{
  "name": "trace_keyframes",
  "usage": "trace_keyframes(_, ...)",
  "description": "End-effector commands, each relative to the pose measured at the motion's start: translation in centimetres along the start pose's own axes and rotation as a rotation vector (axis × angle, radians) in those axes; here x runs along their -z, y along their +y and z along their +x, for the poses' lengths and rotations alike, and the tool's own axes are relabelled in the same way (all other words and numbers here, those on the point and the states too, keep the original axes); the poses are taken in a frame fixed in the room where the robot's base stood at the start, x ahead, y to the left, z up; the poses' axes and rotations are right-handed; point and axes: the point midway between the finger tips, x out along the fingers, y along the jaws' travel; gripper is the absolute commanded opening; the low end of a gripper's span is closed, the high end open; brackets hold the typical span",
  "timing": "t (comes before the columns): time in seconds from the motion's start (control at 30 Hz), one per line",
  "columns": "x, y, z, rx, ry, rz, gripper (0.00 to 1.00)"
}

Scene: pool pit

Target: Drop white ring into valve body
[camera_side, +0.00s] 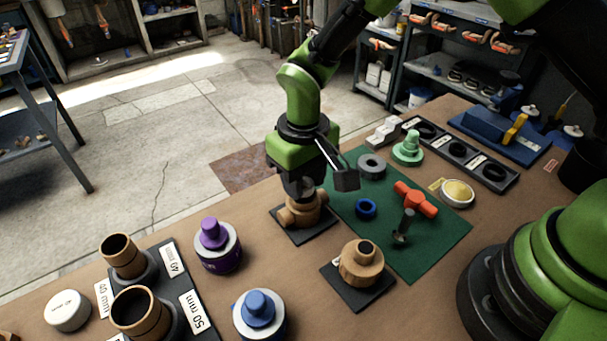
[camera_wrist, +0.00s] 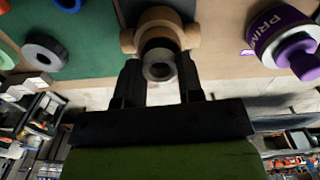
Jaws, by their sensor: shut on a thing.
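The tan valve body (camera_side: 303,212) stands on a dark square plate at the left edge of the green mat. It also shows in the wrist view (camera_wrist: 160,18), with its dark round opening facing my gripper. My gripper (camera_side: 303,190) is right over it, pointing down. In the wrist view my gripper (camera_wrist: 159,72) is shut on a small pale ring, the white ring (camera_wrist: 160,73), which looks greyish in shadow. The ring lines up with the opening; I cannot tell whether it touches the body. In the side view the fingers and valve body hide the ring.
A second tan body (camera_side: 361,264) stands nearer the camera. The green mat (camera_side: 432,246) carries a grey ring (camera_side: 371,166), a blue ring (camera_side: 366,208) and an orange handle (camera_side: 415,199). A purple-capped can (camera_side: 217,246) and a blue-capped can (camera_side: 259,315) stand left and in front.

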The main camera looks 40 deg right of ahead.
Motion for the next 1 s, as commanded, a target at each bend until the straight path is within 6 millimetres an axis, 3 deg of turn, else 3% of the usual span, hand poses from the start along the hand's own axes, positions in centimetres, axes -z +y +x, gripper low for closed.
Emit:
trace_keyframes(0.37, 0.0, 0.0, 1.2, 0.000, -0.001, 0.001, 0.12)
trace_keyframes(0.87, 0.0, 0.0, 1.0, 0.000, 0.000, 0.000, 0.12)
trace_keyframes(0.9, 0.0, 0.0, 1.0, 0.000, 0.000, 0.000, 0.37)
trace_keyframes(1.0, 0.0, 0.0, 1.0, 0.000, 0.000, 0.000, 0.60)
